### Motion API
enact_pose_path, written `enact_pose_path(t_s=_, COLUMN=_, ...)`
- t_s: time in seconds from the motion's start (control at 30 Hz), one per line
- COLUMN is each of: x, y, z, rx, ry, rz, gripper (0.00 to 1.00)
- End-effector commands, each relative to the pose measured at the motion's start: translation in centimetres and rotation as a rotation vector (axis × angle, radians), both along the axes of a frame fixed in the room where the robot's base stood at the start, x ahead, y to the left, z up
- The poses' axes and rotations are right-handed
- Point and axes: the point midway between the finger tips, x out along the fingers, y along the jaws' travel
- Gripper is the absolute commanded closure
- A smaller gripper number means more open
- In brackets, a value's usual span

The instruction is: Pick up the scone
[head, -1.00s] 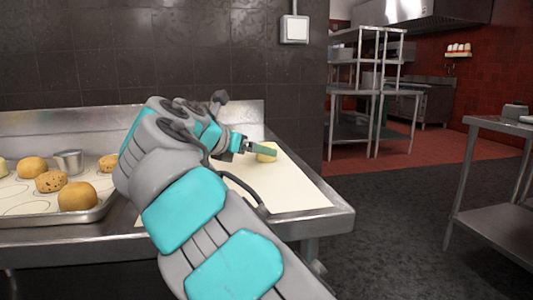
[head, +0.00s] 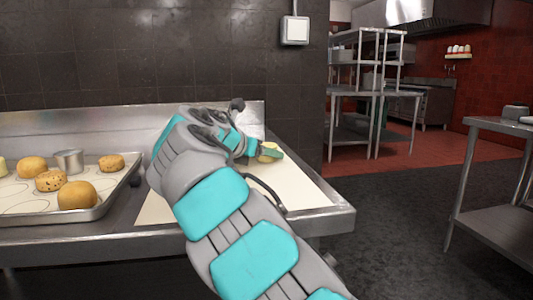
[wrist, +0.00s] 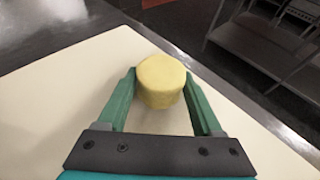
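The scone, a pale yellow, short round piece of dough (wrist: 161,80), sits upright on the cream board in the wrist view. My gripper (wrist: 160,88) is open, with one green finger on each side of the scone near the fingertips. The gap at each side is small, and I cannot tell whether either finger touches. In the head view my gripper (head: 271,153) is over the right part of the board, and the scone (head: 267,147) is partly hidden behind a finger.
The cream board (head: 300,195) lies on a steel counter (head: 336,212) with a free right edge. A baking tray (head: 105,203) at left holds several round baked goods and a metal cup (head: 69,161). A dark tiled wall (head: 170,50) stands behind.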

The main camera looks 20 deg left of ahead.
Motion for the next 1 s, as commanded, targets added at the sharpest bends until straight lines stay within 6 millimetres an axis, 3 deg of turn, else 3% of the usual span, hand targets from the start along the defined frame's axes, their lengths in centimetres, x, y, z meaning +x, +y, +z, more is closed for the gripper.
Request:
enact_pose_path(t_s=0.07, x=0.0, y=0.0, z=0.0, rx=0.0, ry=0.0, rz=0.0, gripper=0.45)
enact_pose_path(t_s=0.43, x=0.0, y=0.0, z=0.0, rx=0.0, ry=0.001, rz=0.0, gripper=0.87)
enact_pose_path(t_s=1.0, x=-0.3, y=0.0, z=1.2, rx=-0.002, ry=0.002, rz=-0.001, gripper=0.88)
